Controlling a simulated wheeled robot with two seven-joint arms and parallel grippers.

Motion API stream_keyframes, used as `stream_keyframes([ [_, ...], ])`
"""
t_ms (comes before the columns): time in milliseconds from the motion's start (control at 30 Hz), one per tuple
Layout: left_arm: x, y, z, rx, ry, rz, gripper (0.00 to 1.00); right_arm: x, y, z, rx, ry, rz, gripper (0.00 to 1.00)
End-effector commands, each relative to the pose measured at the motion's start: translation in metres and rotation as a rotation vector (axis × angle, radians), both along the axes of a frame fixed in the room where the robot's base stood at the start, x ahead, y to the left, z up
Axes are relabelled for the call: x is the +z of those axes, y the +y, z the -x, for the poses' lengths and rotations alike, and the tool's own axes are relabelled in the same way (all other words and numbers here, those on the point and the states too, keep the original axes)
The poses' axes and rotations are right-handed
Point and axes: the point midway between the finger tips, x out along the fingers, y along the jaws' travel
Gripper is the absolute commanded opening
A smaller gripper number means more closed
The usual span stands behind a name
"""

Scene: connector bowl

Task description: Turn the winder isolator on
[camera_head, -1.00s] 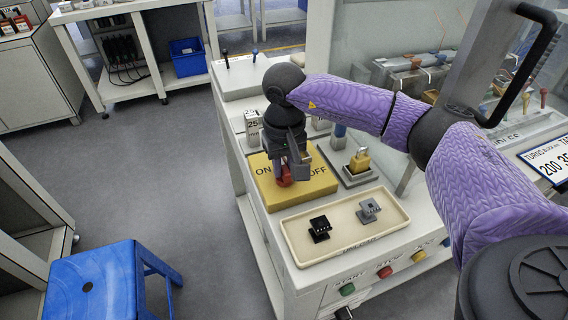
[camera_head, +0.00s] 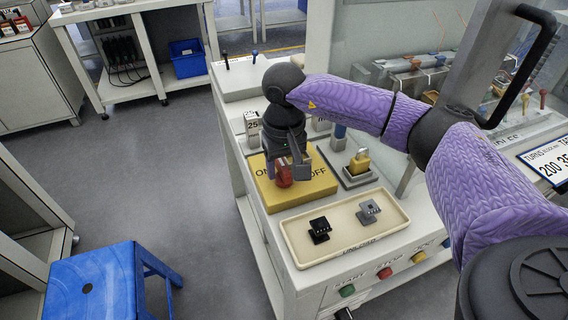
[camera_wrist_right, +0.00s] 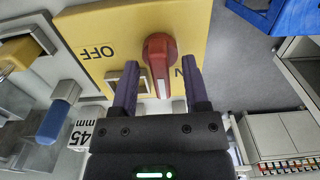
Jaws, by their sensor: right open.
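The winder isolator is a yellow box (camera_head: 318,193) on the machine top, marked ON at left and OFF at right. Its red rotary handle (camera_head: 284,176) sits between the two words. In the right wrist view the handle (camera_wrist_right: 159,56) has a white line pointing towards my gripper, between OFF and the partly hidden ON. My right gripper (camera_head: 291,168) is open above the box. In the wrist view its two purple fingers (camera_wrist_right: 160,70) stand one on each side of the handle, with gaps showing. My left gripper is not in view.
A cream tray (camera_head: 345,246) with a black connector (camera_head: 319,230) and a grey connector (camera_head: 369,211) lies in front. A brass padlock-like piece (camera_head: 360,161) stands to the right, near a blue-handled lever (camera_head: 339,137). Coloured push buttons line the front edge.

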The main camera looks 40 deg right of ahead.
Motion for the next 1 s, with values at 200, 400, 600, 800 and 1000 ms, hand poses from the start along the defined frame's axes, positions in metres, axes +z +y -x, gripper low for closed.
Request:
stream_keyframes([
  [200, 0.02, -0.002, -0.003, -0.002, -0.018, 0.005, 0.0, 0.056, 0.0, -0.001, 0.001, -0.008, -0.001, 0.59],
  [400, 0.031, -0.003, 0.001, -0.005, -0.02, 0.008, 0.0, 0.092, 0.0, -0.001, 0.0, -0.004, 0.0, 0.59],
  [600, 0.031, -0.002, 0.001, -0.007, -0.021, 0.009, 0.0, 0.097, 0.0, 0.0, 0.0, -0.001, -0.001, 0.59],
  [800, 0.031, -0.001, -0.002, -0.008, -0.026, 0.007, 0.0, 0.097, 0.0, 0.0, 0.0, -0.001, -0.001, 0.59],
  [1000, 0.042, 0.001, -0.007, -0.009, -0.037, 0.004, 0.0, 0.111, 0.0, 0.0, 0.0, -0.007, 0.0, 0.59],
])
